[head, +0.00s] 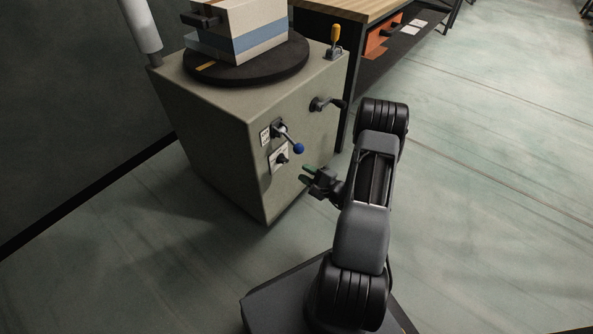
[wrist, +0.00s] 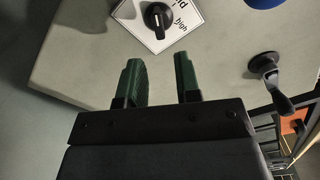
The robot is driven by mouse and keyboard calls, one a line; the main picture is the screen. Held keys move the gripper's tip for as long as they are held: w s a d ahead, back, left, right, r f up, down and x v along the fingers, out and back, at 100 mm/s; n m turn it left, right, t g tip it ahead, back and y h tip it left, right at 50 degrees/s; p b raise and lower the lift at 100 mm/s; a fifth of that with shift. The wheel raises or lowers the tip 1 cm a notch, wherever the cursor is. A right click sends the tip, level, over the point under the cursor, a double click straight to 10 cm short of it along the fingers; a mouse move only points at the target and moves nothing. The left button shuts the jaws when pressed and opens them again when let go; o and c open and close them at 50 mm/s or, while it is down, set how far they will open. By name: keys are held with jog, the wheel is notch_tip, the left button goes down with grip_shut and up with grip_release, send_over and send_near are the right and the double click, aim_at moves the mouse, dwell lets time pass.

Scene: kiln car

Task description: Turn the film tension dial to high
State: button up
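The film tension dial is a black knob (wrist: 158,19) with a pale pointer line on a white label plate (wrist: 185,18) in the wrist view. The word "high" shows on the plate to the right of the knob; the other lettering is cut off by the top edge. In the head view the dial (head: 281,158) is on the front of the beige machine, below the blue-ball lever. My gripper (wrist: 160,82) is open, with its two green fingers apart and nothing between them. The fingertips are short of the dial, with the knob beyond them. In the head view my gripper (head: 306,174) is just right of the dial.
A lever with a blue ball (head: 298,148) sticks out just above the dial. A black crank handle (head: 328,103) is higher on the machine (head: 225,130). A turntable (head: 245,66) with a wrapped box (head: 240,30) is on top. Open floor lies to the right.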

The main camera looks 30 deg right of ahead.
aim_at(286, 162)
jog(key=shift+x, duration=3.75)
jog(key=shift+w+a, duration=0.1)
jog(key=shift+a, duration=0.1)
